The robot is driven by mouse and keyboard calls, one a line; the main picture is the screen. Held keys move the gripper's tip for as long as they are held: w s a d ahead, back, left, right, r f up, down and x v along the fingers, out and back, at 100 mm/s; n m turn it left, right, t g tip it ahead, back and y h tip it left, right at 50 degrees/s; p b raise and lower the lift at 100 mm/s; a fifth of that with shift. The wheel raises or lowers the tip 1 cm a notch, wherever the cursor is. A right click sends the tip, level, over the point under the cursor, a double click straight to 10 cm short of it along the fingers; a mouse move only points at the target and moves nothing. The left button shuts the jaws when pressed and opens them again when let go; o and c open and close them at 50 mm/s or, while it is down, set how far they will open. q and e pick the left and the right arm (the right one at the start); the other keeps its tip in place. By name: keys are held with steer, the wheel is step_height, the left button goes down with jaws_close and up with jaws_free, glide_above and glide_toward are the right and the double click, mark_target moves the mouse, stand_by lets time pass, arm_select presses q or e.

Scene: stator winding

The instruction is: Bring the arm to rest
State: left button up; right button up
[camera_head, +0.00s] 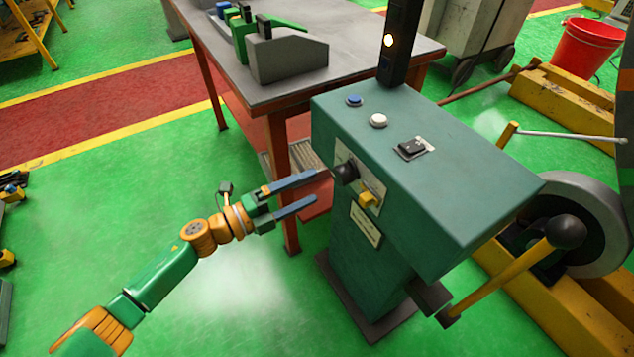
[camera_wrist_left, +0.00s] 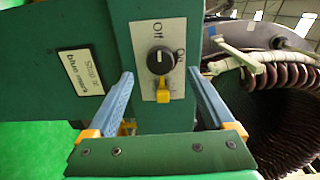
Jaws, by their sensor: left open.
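My left gripper (camera_head: 321,186) is open and empty, its two blue fingers pointing at the front of a green control box (camera_head: 440,185). The fingertips are close to a black knob (camera_head: 345,173) on the box's light plate. In the left wrist view the knob (camera_wrist_left: 160,60) lies between the open fingers of my gripper (camera_wrist_left: 160,75), with gaps on both sides. The plate reads "Off" and "On". A yellow part (camera_head: 368,200) sits below the knob; it also shows in the wrist view (camera_wrist_left: 163,92). My right gripper is not in view.
A grey-topped table (camera_head: 370,68) with clamp-like blocks stands behind. A wheel (camera_head: 595,215) and a lever with a black ball (camera_head: 567,232) are at right. A red bucket (camera_head: 585,48) is farther back. The green floor left of the box is clear around my arm.

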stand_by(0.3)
arm_select(q)
steer(key=s+a+f+n+y, duration=0.1)
steer(key=a+f+n+y, duration=0.3)
steer(key=f, duration=0.3)
steer(key=s+a+f+n+t+y, duration=0.1)
steer(key=a+f+n+y, duration=0.2)
steer(key=f+n, duration=0.4)
steer(key=s+a+f+n+y, duration=0.1)
steer(key=a+f+n+y, duration=0.3)
steer(key=f, duration=0.4)
steer(key=s+a+f+n+g+y, duration=0.35)
steer(key=s+f+n, duration=0.25)
steer(key=s+f, duration=0.55)
steer(key=s+d+f+n+g, duration=0.1)
steer(key=s+f+n+g, duration=0.25)
steer(key=s, duration=0.85)
steer(key=s+d+f+n+g, duration=0.15)
steer(key=s+f+g, duration=0.25)
steer(key=s, duration=0.7)
step_height(320, 180, up, 12)
steer(key=p, duration=1.2)
steer(key=shift+w+a+r, duration=0.25)
